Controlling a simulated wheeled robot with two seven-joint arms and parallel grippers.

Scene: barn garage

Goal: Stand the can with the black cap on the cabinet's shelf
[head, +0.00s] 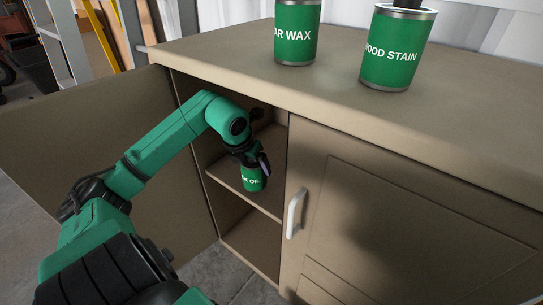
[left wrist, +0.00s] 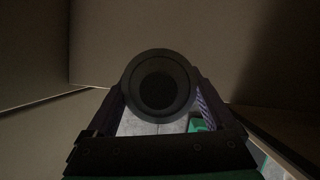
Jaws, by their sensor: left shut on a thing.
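A green can (head: 254,180) with a partly hidden white label ending in "OIL" is upright in the open left bay of the cabinet (head: 380,200). My left gripper (head: 257,162) is shut on this can. In the left wrist view the can's round dark top (left wrist: 160,86) lies between the two fingers. The cabinet's shelf (head: 228,177) is at the can's level. The can's base shows at or just above the shelf; I cannot tell if they touch. My right gripper is out of view.
The left door (head: 80,150) is swung open beside my arm. The right door is shut, with a white handle (head: 296,212).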

